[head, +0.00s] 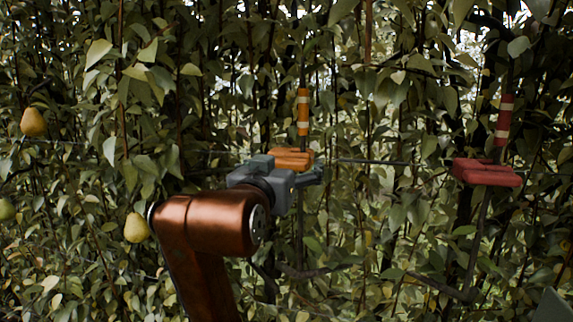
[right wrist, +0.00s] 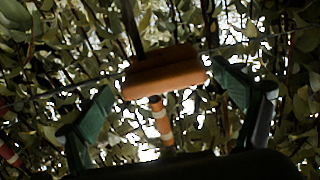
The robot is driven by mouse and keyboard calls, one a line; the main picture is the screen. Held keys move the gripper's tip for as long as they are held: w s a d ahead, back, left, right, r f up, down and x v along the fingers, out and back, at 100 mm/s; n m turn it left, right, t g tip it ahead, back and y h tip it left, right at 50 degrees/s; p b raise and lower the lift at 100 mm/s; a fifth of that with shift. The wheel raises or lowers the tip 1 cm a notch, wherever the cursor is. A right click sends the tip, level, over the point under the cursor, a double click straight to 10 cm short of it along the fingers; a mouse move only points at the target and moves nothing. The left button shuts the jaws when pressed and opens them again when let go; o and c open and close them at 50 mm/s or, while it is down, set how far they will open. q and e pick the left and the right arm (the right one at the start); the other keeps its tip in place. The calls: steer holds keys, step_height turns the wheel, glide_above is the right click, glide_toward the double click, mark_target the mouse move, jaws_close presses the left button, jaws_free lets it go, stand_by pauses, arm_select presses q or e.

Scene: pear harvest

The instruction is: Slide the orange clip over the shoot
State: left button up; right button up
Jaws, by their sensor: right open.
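The orange clip (head: 293,157) is a blocky piece at the height of the wire, just below the orange-and-white band on the shoot (head: 303,112). I cannot tell whether it is around the shoot or only beside it. My right gripper (head: 297,172) is at the clip and partly covers it from the front. In the right wrist view, the open fingers stand on either side of the orange clip (right wrist: 162,73), with gaps showing on both sides. The banded shoot (right wrist: 161,125) shows below the clip there. My left gripper is not in view.
A red clip (head: 487,172) sits on the right under a red-banded shoot (head: 504,120). A thin wire (head: 375,162) runs across between the two clips. Pears (head: 34,121) hang at the left, one (head: 137,228) close to my right arm. Dense leaves fill the background.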

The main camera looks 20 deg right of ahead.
steer(key=v, duration=1.1)
steer(key=shift+s, duration=0.2)
steer(key=shift+a+r, duration=0.1)
